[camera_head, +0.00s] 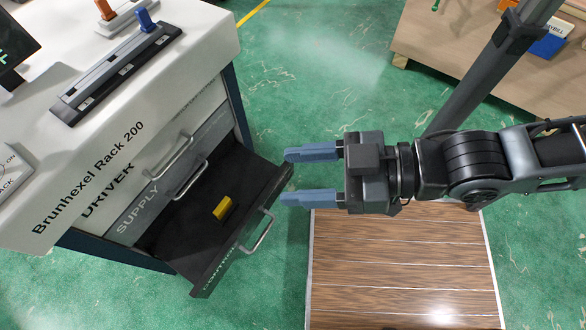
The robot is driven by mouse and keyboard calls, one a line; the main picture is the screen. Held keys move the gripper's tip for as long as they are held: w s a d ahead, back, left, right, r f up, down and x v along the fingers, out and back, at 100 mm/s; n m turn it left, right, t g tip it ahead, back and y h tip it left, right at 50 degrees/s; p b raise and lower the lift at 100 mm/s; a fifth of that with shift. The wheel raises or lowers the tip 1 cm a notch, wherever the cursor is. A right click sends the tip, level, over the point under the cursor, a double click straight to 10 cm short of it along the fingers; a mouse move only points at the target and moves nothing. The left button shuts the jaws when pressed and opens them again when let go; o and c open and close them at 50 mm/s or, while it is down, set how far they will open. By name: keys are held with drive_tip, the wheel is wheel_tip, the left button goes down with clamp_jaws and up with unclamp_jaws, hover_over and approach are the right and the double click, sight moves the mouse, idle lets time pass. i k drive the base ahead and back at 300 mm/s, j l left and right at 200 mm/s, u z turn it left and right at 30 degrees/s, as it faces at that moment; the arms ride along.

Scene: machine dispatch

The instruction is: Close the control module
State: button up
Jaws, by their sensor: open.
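The control module is a dark drawer (215,257) at the bottom of the rack, pulled out, with its front marked "CONTROL". A metal bar handle (262,232) stands out from its front. A yellow block (222,208) lies inside the drawer. My gripper (297,177) is open and empty, its two blue-grey fingers pointing left at the right end of the drawer front. In the picture the lower finger is close to the handle and the upper one close to the drawer's corner; I cannot tell whether they touch.
The rack (105,150) has a supply drawer (160,185) and a driver drawer (130,165) above, both pushed in further. A wooden slatted platform (400,260) lies below my arm. A wooden table (430,35) stands at the upper right. Green floor (320,85) is clear between.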

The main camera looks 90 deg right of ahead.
sight(187, 236)
drive_tip(key=k+l, duration=0.55)
drive_tip(key=k, duration=0.3)
drive_tip(key=l+u, duration=0.05)
